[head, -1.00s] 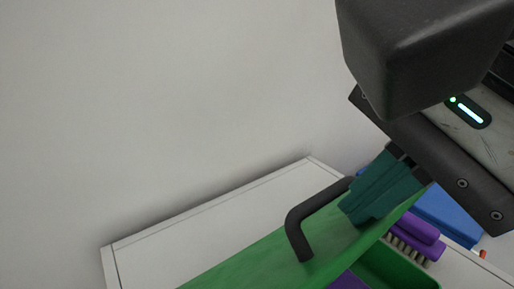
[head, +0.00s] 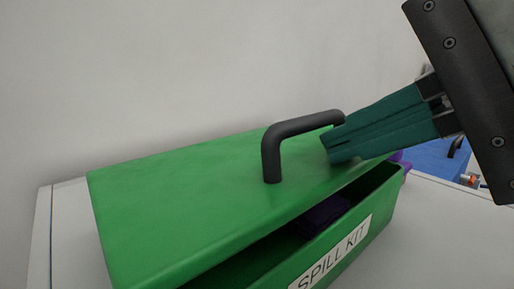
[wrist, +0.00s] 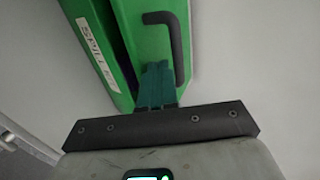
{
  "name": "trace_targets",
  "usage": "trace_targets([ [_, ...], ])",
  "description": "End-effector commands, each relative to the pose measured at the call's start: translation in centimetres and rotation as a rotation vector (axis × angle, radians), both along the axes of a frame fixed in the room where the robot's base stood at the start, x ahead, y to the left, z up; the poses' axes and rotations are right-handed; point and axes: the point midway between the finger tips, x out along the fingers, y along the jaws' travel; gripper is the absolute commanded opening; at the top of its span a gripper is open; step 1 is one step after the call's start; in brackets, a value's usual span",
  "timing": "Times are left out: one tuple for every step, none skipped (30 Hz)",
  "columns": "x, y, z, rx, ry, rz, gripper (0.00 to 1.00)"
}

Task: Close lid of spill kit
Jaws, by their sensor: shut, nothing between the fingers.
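The spill kit is a green box (head: 376,222) with a white SPILL KIT label on its front; it also shows in the wrist view (wrist: 78,12). Its green lid (head: 190,205) is partly open, with a dark gap along the front edge. A black bar handle (head: 272,150) stands on the lid and shows in the wrist view (wrist: 178,45). My gripper (head: 328,150) has teal fingers, shut and empty, at the right end of the lid beside the handle. In the wrist view the fingertips (wrist: 157,68) lie over the lid near the handle's end. Whether they touch the lid is unclear.
Something dark purple (head: 325,212) shows inside the box through the gap. A blue object (head: 432,160) lies behind my gripper at the right. The white surface (head: 445,235) is clear right of the box. A plain wall is behind.

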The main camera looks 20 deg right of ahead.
Motion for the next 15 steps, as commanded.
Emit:
trace_targets([
  [-0.1,-0.1,-1.2,0.011,-0.024,-0.001,0.0],
  [-0.1,0.0,-1.4,0.015,-0.035,-0.001,0.0],
  [-0.1,0.0,-1.6,0.014,-0.03,-0.001,0.0],
  [-0.1,0.0,-1.8,0.014,-0.03,-0.001,0.0],
  [-0.1,0.0,-2.0,0.013,-0.029,-0.001,0.0],
  [-0.1,0.0,-2.2,0.012,-0.03,-0.001,0.0],
  [-0.1,0.0,-2.3,0.011,-0.029,-0.001,0.0],
  [-0.1,0.0,-2.4,0.011,-0.029,-0.001,0.0],
  [-0.1,0.0,-2.6,0.011,-0.028,-0.001,0.0],
  [-0.1,0.0,-2.6,0.011,-0.028,-0.001,0.0],
  [-0.1,0.0,-2.7,0.012,-0.028,0.0,0.0],
  [-0.1,-0.1,-2.8,0.012,-0.028,0.0,0.0],
  [-0.1,-0.1,-2.8,0.012,-0.028,0.0,0.0],
  [-0.1,-0.1,-2.9,0.011,-0.027,0.0,0.0],
  [-0.1,-0.1,-2.9,0.011,-0.027,0.0,0.0],
])
